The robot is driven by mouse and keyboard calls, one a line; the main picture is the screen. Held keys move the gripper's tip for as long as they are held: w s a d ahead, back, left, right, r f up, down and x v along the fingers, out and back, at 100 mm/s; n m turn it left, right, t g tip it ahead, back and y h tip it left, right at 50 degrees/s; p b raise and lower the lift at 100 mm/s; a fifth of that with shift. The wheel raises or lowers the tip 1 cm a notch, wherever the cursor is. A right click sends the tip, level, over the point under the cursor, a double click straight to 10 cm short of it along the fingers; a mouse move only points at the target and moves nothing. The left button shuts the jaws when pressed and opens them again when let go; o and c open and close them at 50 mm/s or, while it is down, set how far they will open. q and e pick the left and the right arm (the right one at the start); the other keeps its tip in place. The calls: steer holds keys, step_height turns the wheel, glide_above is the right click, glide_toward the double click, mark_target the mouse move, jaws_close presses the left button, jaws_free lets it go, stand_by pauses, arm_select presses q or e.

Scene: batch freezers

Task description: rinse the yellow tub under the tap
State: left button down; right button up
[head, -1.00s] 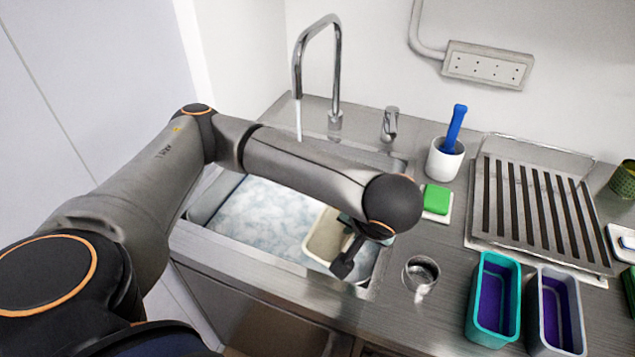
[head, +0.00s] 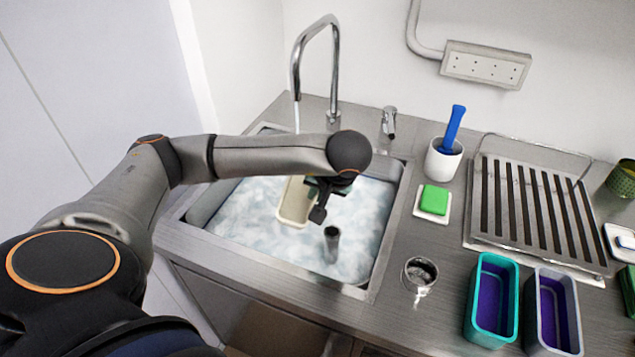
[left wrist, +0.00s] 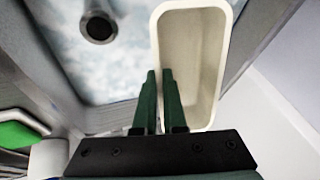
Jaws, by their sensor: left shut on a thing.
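The tub (head: 295,203), pale cream-yellow and empty inside, hangs over the foamy water in the sink, left of the middle. My left gripper (head: 318,190) is shut on its wall. In the left wrist view the green fingers (left wrist: 160,75) straddle the rim of the tub (left wrist: 197,50), one inside and one outside. The tap (head: 335,70) has a tall curved spout, and a thin stream (head: 297,118) falls from it behind my forearm. Where the stream lands is hidden by my arm. My right gripper is not in view.
A dark standpipe (head: 331,243) rises from the sink (head: 365,275). To the right stand a white cup with a blue-handled tool (head: 445,160), a green sponge (head: 434,200), a metal cup (head: 419,272), a slatted rack (head: 535,215), and teal (head: 492,305) and grey (head: 555,315) bins.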

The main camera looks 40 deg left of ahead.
arm_select(q)
steer(key=w+a+b, duration=0.1)
steer(key=w+a+f+b, duration=0.1)
steer(key=w+a, duration=0.2)
steer(key=shift+w+a+f+b, duration=0.25)
steer(key=shift+w+a+b, duration=0.1)
steer(key=shift+w+b, duration=0.05)
steer(key=shift+w+a+f+b, duration=0.15)
steer(key=shift+w+a+b, duration=0.05)
steer(key=shift+w+a, duration=0.5)
steer(key=shift+w+a+f+b, duration=0.15)
steer(key=shift+w+a+b, duration=0.05)
steer(key=shift+w+a, duration=0.4)
steer(key=shift+w+d, duration=0.15)
steer(key=shift+w+d, duration=0.35)
steer(key=shift+s, duration=0.1)
steer(key=shift+s+d+r+p, duration=0.1)
steer(key=shift+s+d+p, duration=0.75)
steer(key=shift+s+d, duration=0.1)
steer(key=shift+s+d+p, duration=0.8)
steer(key=shift+s+d, duration=1)
steer(key=shift+s, duration=0.1)
